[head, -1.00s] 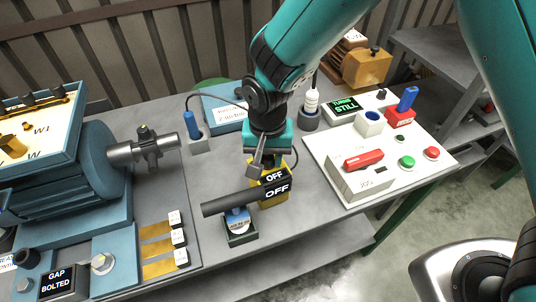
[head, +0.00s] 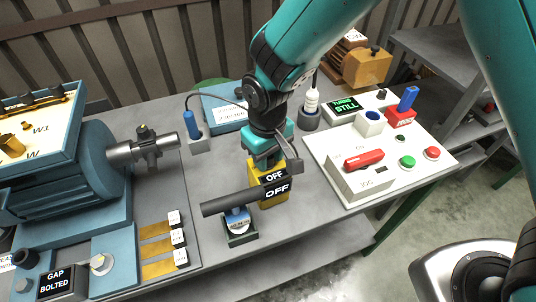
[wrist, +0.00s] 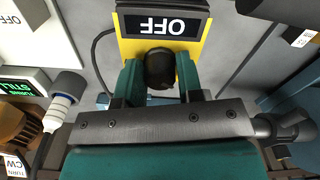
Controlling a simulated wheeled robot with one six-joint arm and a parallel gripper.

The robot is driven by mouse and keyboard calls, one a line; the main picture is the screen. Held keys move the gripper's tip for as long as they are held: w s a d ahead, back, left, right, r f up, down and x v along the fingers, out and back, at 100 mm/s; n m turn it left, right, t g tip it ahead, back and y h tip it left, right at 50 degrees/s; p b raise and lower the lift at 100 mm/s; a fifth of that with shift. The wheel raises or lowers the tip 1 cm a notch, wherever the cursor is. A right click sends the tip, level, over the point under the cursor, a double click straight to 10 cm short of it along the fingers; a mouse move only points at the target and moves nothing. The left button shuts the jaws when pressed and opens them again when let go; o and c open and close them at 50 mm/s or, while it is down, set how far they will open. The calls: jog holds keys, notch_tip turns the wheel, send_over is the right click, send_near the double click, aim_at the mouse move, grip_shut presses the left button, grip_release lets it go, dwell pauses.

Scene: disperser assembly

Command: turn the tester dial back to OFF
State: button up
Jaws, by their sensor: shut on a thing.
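The yellow tester (head: 273,191) stands on the bench with a black display reading OFF, and it also shows in the wrist view (wrist: 130,48). Its black dial (wrist: 160,69) sits on the top face, between the two teal fingers. My gripper (wrist: 160,76) is shut on the dial from above. In the head view my gripper (head: 266,160) hides the dial.
The white control panel (head: 330,165) with a red switch (head: 364,160) is at the right. A blue machine (head: 80,180) fills the left.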

jog(key=shift+n, duration=0.8)
jog(key=o, duration=0.9)
jog(key=shift+o, duration=0.2)
jog(key=shift+r, duration=0.1)
notch_tip(320, 180, up, 17)
jog(key=b, duration=0.2)
jog(key=shift+r, duration=0.15)
jog(key=s+d+r+m+y, duration=0.1)
jog(key=s+d+y, duration=0.2)
jog(key=s+d, duration=0.8)
jog(key=s, duration=0.3)
jog(key=shift+s+d+r+y, duration=0.2)
jog(key=shift+s+r+y, duration=0.15)
jog(key=shift+s+y, duration=0.05)
